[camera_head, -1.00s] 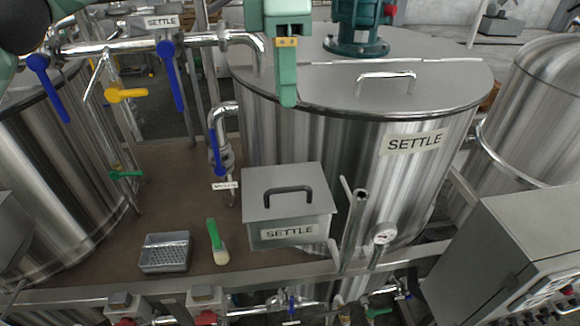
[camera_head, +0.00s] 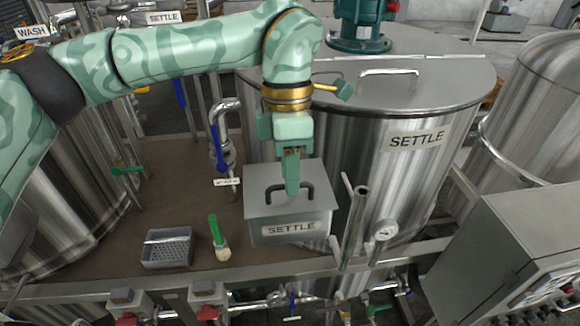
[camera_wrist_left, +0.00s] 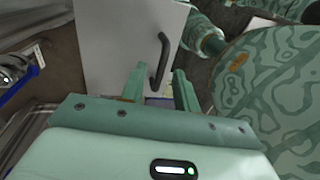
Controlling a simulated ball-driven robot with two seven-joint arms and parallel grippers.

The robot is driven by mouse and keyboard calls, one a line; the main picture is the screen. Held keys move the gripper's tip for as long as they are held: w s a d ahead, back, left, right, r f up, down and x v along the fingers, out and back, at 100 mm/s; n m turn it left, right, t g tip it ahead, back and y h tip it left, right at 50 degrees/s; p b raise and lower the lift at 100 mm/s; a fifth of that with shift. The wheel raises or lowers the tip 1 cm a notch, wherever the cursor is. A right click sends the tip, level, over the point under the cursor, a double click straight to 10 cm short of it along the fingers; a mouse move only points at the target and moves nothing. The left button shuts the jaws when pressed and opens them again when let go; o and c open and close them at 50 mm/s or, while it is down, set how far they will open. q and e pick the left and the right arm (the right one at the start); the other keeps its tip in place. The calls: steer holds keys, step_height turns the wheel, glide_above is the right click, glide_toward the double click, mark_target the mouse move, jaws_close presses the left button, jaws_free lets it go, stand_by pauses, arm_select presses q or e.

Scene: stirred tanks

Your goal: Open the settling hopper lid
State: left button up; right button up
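The settling hopper (camera_head: 290,230) is a small grey box labelled SETTLE beside the large tank. Its flat lid (camera_head: 262,177) lies shut on top, with a dark bar handle (camera_head: 271,190) partly hidden behind my gripper. My left gripper (camera_head: 292,192) points down over the lid at the handle. In the left wrist view, the two fingers of my left gripper (camera_wrist_left: 160,88) are apart. The lid (camera_wrist_left: 108,45) and handle (camera_wrist_left: 161,58) show just beyond them, the handle's near end in line with the gap. I cannot tell whether the fingertips straddle the handle. My right gripper is not in view.
The large SETTLE tank (camera_head: 400,170) stands behind and right of the hopper, with an upright pipe (camera_head: 355,220) close by. A perforated tray (camera_head: 167,249) and a green-handled brush (camera_head: 218,240) lie to the left on the brown deck. A blue-handled valve (camera_head: 217,150) stands behind.

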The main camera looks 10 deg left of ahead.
arm_select(q)
jaws_close()
steer(key=shift+r, duration=0.1)
